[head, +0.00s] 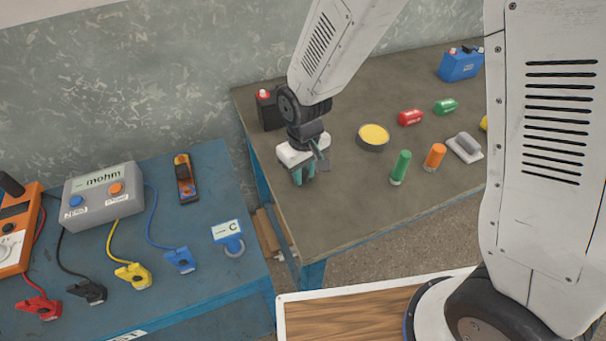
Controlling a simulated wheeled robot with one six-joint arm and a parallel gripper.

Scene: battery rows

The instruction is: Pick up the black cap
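My gripper (304,176) is low over the left part of the brown-topped table (350,213), near its left edge. Its white body and teal fingers point down. The fingers are small and seen at an angle, so I cannot tell whether they are open, shut or holding something. I cannot make out a black cap; one could be hidden behind or under my gripper. A red cap-like piece (411,117) and a green one (445,106) lie at the back right of the table.
A black battery (268,112) stands just behind my gripper. A round yellow tin (373,137), green (401,167) and orange (435,157) handled pieces, a grey trowel-like tool (465,147) and a blue battery (461,63) are to the right. A blue bench (200,275) with meters stands left.

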